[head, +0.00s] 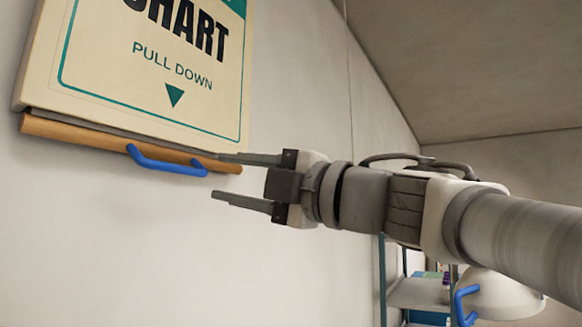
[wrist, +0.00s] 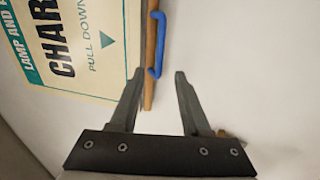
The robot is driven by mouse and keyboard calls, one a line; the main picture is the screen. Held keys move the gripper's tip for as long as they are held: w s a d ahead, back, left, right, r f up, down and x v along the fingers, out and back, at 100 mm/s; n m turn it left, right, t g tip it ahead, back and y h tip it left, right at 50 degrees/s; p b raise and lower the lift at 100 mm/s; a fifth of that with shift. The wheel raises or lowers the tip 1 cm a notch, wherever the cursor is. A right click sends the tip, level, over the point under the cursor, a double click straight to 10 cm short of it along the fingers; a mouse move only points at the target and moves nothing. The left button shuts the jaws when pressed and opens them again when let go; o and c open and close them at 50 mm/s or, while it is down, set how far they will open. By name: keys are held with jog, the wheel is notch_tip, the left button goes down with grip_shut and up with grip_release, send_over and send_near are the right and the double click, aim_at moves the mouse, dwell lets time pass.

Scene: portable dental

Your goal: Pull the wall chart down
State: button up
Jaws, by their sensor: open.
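The wall chart (head: 150,65) hangs on the wall, cream with a teal border, the words "PULL DOWN" and a down arrow. A wooden bar (head: 75,135) runs along its lower edge, with a blue handle (head: 165,165) on it. My gripper (head: 230,177) is open and empty, its fingers pointing left just right of the handle. In the wrist view the chart (wrist: 85,45) is at upper left, and the blue handle (wrist: 156,45) lies beyond the fingertips of my gripper (wrist: 160,80). The handle does not appear to be between the fingers; one finger overlaps the bar's end in the head view.
The wall (head: 100,240) below the chart is bare. At lower right, under my arm, are a shelf unit (head: 415,292) with small items and a pale rounded lamp-like object (head: 500,297) with a blue handle (head: 465,305). A sloping ceiling (head: 470,60) is at upper right.

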aim_at(178, 170)
jog(key=p+x, duration=0.2)
jog(key=x, duration=1)
jog(key=shift+w+a, duration=0.15)
grip_shut()
dwell(0.9)
